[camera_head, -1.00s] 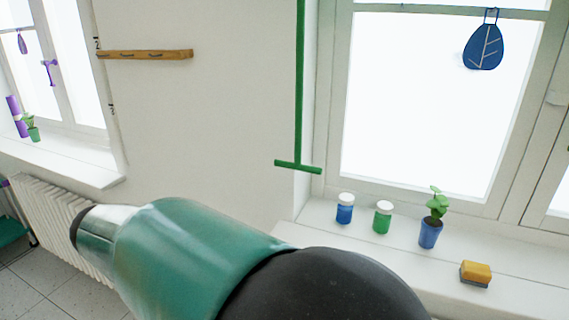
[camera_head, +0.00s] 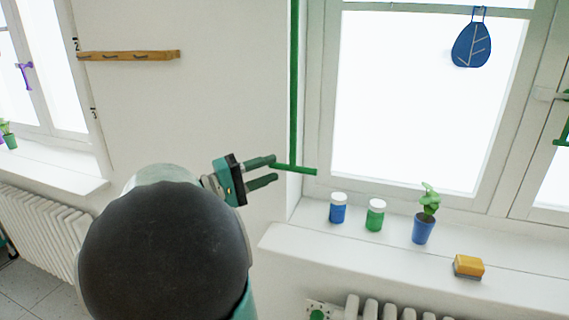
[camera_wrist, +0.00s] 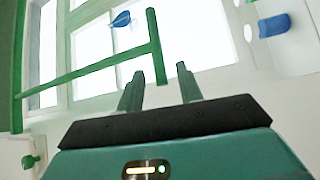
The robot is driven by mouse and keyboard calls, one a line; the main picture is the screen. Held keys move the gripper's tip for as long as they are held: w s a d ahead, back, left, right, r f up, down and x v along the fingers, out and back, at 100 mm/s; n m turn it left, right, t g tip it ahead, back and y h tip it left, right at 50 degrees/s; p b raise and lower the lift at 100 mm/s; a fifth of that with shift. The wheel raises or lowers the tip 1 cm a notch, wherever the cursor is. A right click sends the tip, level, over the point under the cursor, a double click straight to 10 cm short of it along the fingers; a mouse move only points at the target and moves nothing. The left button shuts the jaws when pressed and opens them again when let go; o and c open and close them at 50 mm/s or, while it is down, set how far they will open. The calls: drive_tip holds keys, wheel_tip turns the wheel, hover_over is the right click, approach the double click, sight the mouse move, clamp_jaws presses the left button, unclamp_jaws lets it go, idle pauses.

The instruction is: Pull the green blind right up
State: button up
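A green T-shaped pull (camera_head: 293,100) hangs beside the window, with a long upright rod and a short crossbar (camera_head: 303,170) at its lower end. In the wrist view the rod (camera_wrist: 90,69) runs left to a green band (camera_wrist: 18,60), perhaps the blind; I cannot tell. My gripper (camera_head: 275,169) is open and empty at the crossbar's left end. In the wrist view my gripper (camera_wrist: 160,70) has the near end of the crossbar (camera_wrist: 155,45) showing between its two fingers. Whether they touch is unclear.
The white sill (camera_head: 290,240) below carries a blue jar (camera_head: 338,211), a green jar (camera_head: 375,217), a potted plant (camera_head: 424,228) and a yellow sponge (camera_head: 469,265). A wooden hook rail (camera_head: 130,56) is on the wall. A radiator (camera_head: 45,225) stands at left.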

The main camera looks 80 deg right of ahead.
sight(283, 165)
drive_tip(key=x, duration=0.5)
drive_tip(key=shift+s+d, duration=0.1)
drive_tip(key=shift+c, duration=0.3)
clamp_jaws()
